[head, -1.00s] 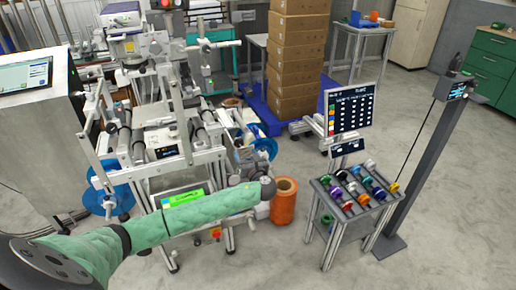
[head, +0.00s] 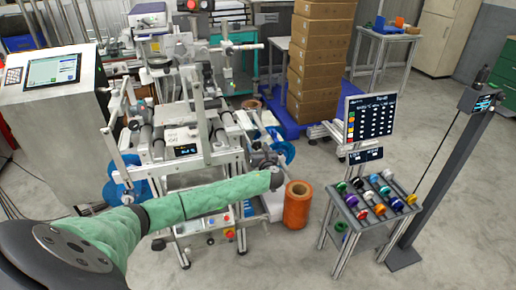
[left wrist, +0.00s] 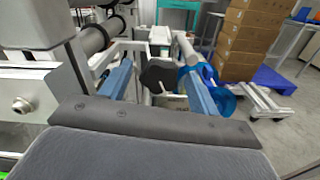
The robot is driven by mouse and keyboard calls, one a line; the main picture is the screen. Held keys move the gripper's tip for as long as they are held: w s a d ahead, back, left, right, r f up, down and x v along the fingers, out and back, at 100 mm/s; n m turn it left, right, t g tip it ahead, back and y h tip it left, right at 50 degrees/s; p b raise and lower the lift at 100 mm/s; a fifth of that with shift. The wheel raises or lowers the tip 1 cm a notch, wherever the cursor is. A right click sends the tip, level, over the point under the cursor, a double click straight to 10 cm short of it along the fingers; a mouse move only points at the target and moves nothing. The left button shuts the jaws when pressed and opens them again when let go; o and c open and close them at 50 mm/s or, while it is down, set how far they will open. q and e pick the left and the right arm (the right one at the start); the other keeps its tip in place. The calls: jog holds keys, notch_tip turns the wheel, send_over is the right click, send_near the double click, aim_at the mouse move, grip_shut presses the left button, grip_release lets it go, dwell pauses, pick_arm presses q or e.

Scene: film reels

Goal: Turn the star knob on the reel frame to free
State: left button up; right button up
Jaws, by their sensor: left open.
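The reel frame (head: 200,163) is a pale metal stand with rollers, left of centre in the head view. My left arm, in a green sleeve, reaches across its front. My left gripper (head: 263,150) is at the frame's right side, mostly hidden behind the wrist. In the left wrist view the two blue fingers of the gripper (left wrist: 157,72) stand apart, with nothing clamped. A dark knob-like part (left wrist: 159,76), possibly the star knob, shows between and beyond the fingers. I cannot tell its turn position or whether a finger touches it. My right gripper is not in view.
An orange roll (head: 297,206) stands on the floor right of my wrist. A small table (head: 335,222) with coloured spools is farther right, near a grey post (head: 437,180). Stacked boxes (head: 318,60) stand behind. A blue reel (left wrist: 222,99) is close to the right finger.

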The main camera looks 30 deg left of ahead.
pick_arm(q)
jog(key=c, duration=1)
